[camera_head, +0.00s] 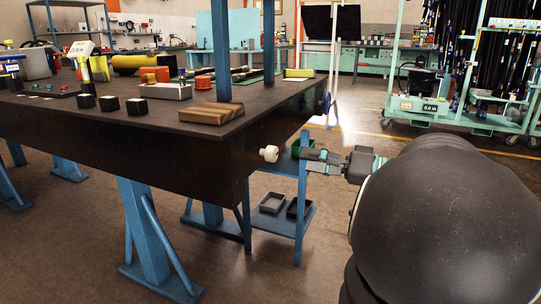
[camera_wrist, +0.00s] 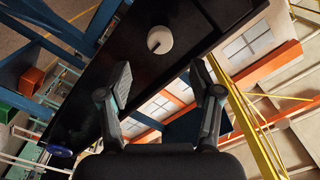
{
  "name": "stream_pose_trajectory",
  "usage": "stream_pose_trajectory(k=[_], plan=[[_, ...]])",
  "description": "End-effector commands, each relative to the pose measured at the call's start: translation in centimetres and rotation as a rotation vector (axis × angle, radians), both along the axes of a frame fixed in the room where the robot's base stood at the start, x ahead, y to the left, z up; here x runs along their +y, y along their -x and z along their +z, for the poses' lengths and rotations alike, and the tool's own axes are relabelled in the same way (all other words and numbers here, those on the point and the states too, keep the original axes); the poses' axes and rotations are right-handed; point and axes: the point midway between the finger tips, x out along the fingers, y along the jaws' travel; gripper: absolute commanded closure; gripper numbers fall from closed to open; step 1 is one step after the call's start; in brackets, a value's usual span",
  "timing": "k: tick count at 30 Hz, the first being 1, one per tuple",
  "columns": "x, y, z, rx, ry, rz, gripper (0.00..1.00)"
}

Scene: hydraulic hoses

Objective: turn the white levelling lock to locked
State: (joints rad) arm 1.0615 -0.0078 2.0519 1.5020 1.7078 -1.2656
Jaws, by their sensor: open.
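The white levelling lock (camera_head: 269,154) is a round knob on the dark end face of the workbench (camera_head: 200,160), below the tabletop's right corner. In the wrist view the white knob (camera_wrist: 159,39) shows face-on, with a short dark mark on its face. My gripper (camera_head: 305,156) is just to the right of the knob in the head view, apart from it. In the wrist view my gripper (camera_wrist: 162,75) has its two fingers spread and nothing between them. The knob lies beyond the fingertips, roughly between them and slightly to the left.
A wooden block (camera_head: 211,113) lies near the bench's corner above the knob. Blue posts (camera_head: 222,50) rise from the tabletop. A blue shelf with dark trays (camera_head: 272,203) stands beneath, beside the bench. A green trolley (camera_head: 418,105) stands at the back right. Open floor lies in front.

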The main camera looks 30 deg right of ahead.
Motion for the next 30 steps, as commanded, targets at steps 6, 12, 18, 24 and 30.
stream_pose_trajectory(k=[6,12,18,24,30], plan=[[2.6,-3.1,0.0,0.002,-0.001,0.004,0.36],[4.5,-5.5,0.0,0.002,-0.001,0.004,0.36],[5.6,-7.0,0.0,0.002,-0.001,0.001,0.36],[5.8,-7.4,0.0,0.002,-0.001,0.000,0.36],[5.8,-7.4,0.0,0.002,-0.001,0.000,0.38]])
